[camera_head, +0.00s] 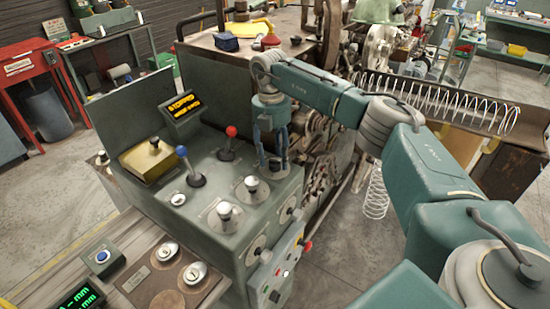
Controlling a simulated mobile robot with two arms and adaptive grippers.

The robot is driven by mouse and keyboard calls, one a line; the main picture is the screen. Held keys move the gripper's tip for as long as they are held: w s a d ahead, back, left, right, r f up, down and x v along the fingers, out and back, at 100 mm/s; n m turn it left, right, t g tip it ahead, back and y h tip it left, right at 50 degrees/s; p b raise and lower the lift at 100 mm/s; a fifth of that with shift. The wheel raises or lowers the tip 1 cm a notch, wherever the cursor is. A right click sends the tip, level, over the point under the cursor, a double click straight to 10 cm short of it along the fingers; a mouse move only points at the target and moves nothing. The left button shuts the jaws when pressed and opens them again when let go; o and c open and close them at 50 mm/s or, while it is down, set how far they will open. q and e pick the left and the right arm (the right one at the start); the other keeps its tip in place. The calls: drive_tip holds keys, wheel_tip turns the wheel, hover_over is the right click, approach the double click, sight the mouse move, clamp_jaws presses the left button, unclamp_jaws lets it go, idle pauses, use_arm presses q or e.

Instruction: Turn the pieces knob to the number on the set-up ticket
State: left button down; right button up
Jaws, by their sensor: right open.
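The green console (215,180) stands in the middle. Its top carries several metal knobs on round plates, among them a rear one (252,184) and a front one (225,211). I cannot read which is the pieces knob. My right gripper (274,172) points down over the right rear part of the console top, with its fingers apart and nothing seen between them. It is behind and to the right of the rear knob, apart from it. No set-up ticket can be made out for certain. My left gripper is out of view.
A blue-ball lever (183,152) and a red-ball lever (231,132) stand up from the console. An amber display (182,105) reads "STOPPED". A spring coil (440,100) lies in a trough at right.

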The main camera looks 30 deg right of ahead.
wheel_tip(320, 180, up, 11)
drive_tip(key=shift+w, duration=0.35)
idle(0.4)
